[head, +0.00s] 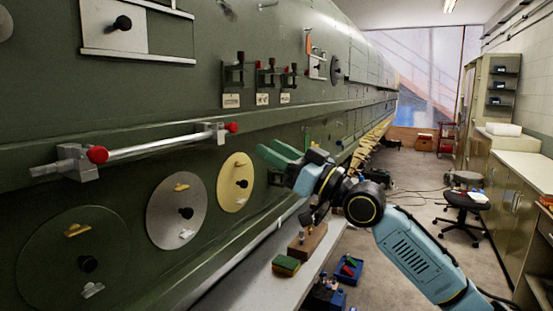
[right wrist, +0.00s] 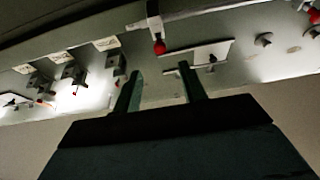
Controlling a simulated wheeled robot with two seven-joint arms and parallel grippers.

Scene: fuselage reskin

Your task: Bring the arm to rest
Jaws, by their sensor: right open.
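My right arm (head: 415,255) comes in from the lower right in the head view. Its gripper (head: 276,152) has green fingers and is in front of the dark green fuselage side, just right of a yellow round disc (head: 236,182). In the right wrist view the two fingers (right wrist: 158,85) stand apart with nothing between them. Whether the fingertips touch the fuselage cannot be told. My left gripper is in neither view.
A silver bar with red knobs (head: 150,147) runs along the fuselage (head: 190,75). Below are a shelf (head: 265,285) with a green-and-yellow sponge (head: 286,265) and a blue tray (head: 347,268). A stool (head: 462,200) and cabinets (head: 510,185) stand right; floor between is mostly free.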

